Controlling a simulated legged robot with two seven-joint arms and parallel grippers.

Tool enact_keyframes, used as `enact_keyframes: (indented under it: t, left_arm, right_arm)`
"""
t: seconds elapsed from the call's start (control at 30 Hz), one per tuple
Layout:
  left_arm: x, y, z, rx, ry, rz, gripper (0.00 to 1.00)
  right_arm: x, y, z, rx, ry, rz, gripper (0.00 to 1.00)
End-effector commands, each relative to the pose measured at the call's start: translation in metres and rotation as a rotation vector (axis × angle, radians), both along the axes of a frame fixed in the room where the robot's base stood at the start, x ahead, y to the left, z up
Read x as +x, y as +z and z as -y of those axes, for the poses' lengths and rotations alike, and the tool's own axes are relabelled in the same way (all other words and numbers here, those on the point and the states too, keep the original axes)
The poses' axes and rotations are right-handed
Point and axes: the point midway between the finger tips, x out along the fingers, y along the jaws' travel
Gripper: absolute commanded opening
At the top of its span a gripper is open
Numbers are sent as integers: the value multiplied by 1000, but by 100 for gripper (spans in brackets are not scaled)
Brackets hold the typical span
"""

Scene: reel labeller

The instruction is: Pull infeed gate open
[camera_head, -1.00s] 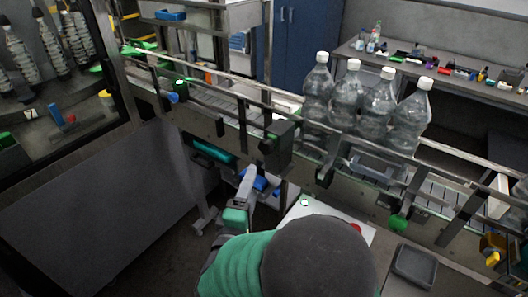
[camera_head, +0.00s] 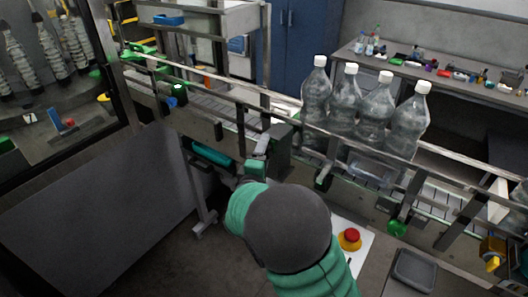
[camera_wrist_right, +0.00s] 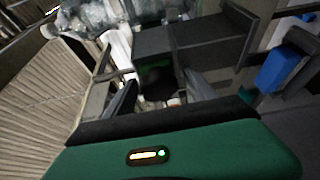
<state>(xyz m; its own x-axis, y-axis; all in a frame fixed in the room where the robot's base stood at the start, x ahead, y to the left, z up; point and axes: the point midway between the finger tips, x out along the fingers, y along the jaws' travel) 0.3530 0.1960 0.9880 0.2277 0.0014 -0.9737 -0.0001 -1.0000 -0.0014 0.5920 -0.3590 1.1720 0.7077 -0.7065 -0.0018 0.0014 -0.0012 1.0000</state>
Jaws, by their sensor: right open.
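A dark grey block (camera_head: 281,146) sits on the near side of the conveyor (camera_head: 205,121), just left of the bottles; it seems to be the infeed gate. In the right wrist view a dark box (camera_wrist_right: 165,45) with a dark green face lies straight ahead, between and beyond the fingertips. My right gripper (camera_wrist_right: 162,94) is open, its two dark fingers apart and close to the box. In the head view it (camera_head: 258,155) is at the block's left side, partly hidden by my arm. I cannot tell whether it touches. My left gripper is out of view.
Several clear bottles with white caps (camera_head: 373,107) stand on the conveyor right of the block. Metal guide rails (camera_head: 215,83) run along it. A red button on a yellow base (camera_head: 350,239) and a grey tray (camera_head: 413,270) are at the near right. A dark panel (camera_head: 95,215) fills the left.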

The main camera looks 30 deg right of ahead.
Motion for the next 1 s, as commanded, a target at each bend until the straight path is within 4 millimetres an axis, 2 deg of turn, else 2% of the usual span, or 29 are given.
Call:
enact_keyframes:
  t: [0.07, 0.57, 0.87, 1.0]
  left_arm:
    - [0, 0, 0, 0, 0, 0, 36]
    - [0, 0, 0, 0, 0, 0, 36]
    - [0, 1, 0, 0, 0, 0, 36]
    - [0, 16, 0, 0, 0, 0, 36]
  right_arm:
    - [0, 0, 0, 0, -1, 0, 65]
    - [0, -1, 0, 1, 0, -2, 1]
    - [0, -1, -1, 1, 0, -4, 0]
    - [-3, 3, -9, 2, 3, -9, 0]
